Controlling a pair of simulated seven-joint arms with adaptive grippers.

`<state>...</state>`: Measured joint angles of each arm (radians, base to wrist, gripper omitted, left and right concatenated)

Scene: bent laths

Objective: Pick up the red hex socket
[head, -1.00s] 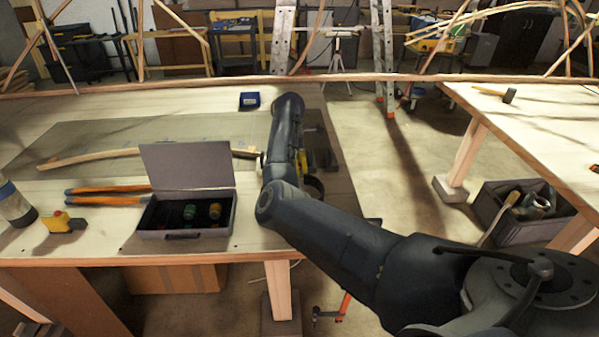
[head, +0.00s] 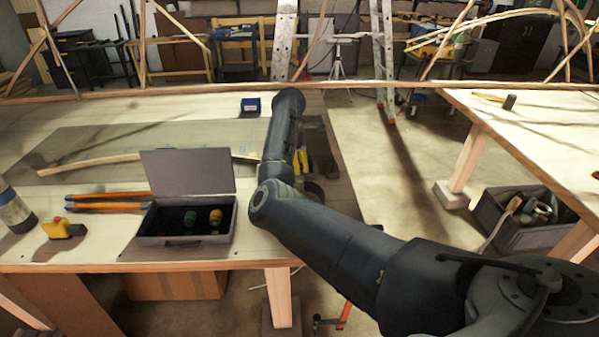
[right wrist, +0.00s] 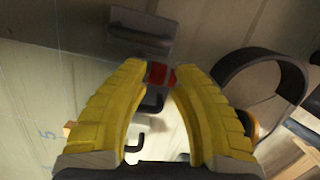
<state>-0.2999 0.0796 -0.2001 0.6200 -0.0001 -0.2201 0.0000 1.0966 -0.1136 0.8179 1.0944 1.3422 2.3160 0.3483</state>
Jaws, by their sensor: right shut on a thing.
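My right gripper (right wrist: 158,80) has yellow fingers that close on the red hex socket (right wrist: 161,74) at their tips. The socket is a small red piece, partly covered by the fingers. In the head view my right gripper (head: 299,161) shows only as a bit of yellow behind my own dark arm, over the right end of the workbench (head: 100,240). The socket is hidden there. My left gripper is in neither view.
In the right wrist view a dark ring (right wrist: 226,72) and dark bent pieces (right wrist: 152,102) lie near the fingers. An open grey case (head: 186,172) with coloured-handled items stands at the bench front. A blue box (head: 250,104) sits farther back.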

